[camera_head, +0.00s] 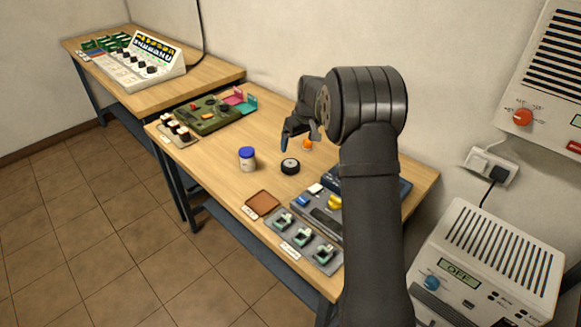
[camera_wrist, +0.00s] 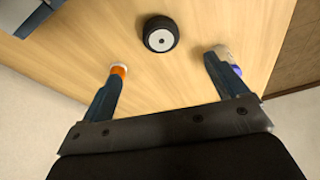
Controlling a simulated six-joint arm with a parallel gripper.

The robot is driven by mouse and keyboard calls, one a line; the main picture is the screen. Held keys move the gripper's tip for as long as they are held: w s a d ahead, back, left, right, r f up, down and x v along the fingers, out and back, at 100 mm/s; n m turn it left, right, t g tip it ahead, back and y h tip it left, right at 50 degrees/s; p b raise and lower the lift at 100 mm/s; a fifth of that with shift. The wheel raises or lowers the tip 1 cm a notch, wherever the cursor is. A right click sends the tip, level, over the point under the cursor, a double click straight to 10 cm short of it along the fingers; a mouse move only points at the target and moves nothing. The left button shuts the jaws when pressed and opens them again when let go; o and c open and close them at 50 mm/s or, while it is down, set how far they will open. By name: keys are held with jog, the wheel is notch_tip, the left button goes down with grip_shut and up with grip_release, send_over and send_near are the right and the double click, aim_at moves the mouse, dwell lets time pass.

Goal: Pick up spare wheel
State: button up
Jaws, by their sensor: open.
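The spare wheel (camera_head: 290,166) is a small black wheel with a pale hub, lying flat on the wooden table (camera_head: 228,180). In the wrist view the wheel (camera_wrist: 160,34) lies ahead of my gripper, between the lines of its two fingers. My gripper (camera_head: 296,138) is above the table, over and slightly behind the wheel. In the wrist view my gripper (camera_wrist: 160,72) is open, with its fingers wide apart and nothing between them. The wheel is not touched by either finger.
A jar with a blue lid (camera_head: 247,159) stands left of the wheel. A small orange object (camera_head: 308,144) lies behind it. A brown square pad (camera_head: 262,203) and a grey tray with several green-topped parts (camera_head: 277,227) lie in front. A green board (camera_head: 208,113) lies farther back.

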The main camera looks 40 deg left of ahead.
send_over(291, 163)
jog(key=d, duration=0.2)
jog(key=f, duration=0.7)
jog(key=shift+s+f, duration=0.25)
jog(key=shift+f, duration=0.05)
jog(key=shift+x, duration=2.85)
jog(key=shift+a+r, duration=0.1)
jog(key=c, duration=1.2)
